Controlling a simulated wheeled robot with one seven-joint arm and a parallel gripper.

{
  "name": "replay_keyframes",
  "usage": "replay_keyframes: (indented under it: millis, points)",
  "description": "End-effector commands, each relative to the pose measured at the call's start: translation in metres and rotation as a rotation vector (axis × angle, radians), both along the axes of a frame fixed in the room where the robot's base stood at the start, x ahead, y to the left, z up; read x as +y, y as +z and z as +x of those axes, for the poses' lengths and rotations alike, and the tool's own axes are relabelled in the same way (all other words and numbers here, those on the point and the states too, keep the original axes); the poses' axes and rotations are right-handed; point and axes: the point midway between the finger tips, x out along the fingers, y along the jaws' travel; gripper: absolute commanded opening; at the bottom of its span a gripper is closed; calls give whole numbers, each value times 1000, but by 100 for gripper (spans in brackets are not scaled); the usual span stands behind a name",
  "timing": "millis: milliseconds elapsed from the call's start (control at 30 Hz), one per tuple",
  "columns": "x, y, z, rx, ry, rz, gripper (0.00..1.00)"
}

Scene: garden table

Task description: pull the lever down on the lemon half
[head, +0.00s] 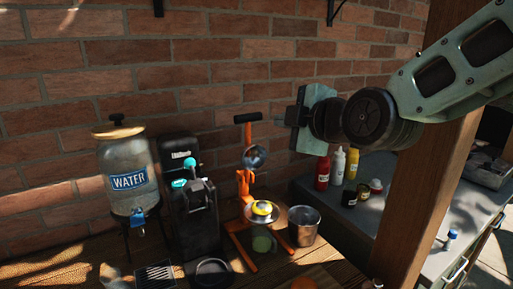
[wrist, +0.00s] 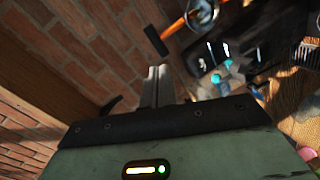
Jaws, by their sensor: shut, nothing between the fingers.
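The orange citrus press (head: 244,190) stands on the wooden table with its lever up. The lever ends in a black crossbar handle (head: 247,118), with a metal press cup (head: 255,157) hanging below it. A yellow lemon half (head: 263,208) sits on the press under the cup, apart from it. My gripper (head: 279,121) is shut and empty, just right of the handle at about its height. In the wrist view the closed fingers (wrist: 157,85) point towards the handle (wrist: 156,40), with a small gap visible.
A metal cup (head: 303,226) stands right of the press. A black drink machine (head: 188,200) and a water dispenser (head: 128,175) stand to the left. Sauce bottles (head: 338,167) stand on the grey counter behind. A brick wall is at the back and a wooden post (head: 425,170) at right.

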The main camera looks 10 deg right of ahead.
Motion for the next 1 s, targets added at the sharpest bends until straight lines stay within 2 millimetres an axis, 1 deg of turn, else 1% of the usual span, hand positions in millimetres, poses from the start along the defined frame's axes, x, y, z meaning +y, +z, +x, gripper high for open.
replay_keyframes:
  millis: [33, 200, 367, 467, 700, 1000]
  points:
    - [-2, -15, -6, -54, 17, -59, 0]
    - [-6, -18, -19, -190, 49, -227, 0]
    - [-7, -15, -21, -232, 57, -282, 0]
    - [-6, -13, -17, -233, 57, -286, 0]
    - [1, -13, 4, -228, 58, -288, 0]
    - [4, -13, 19, -228, 51, -291, 0]
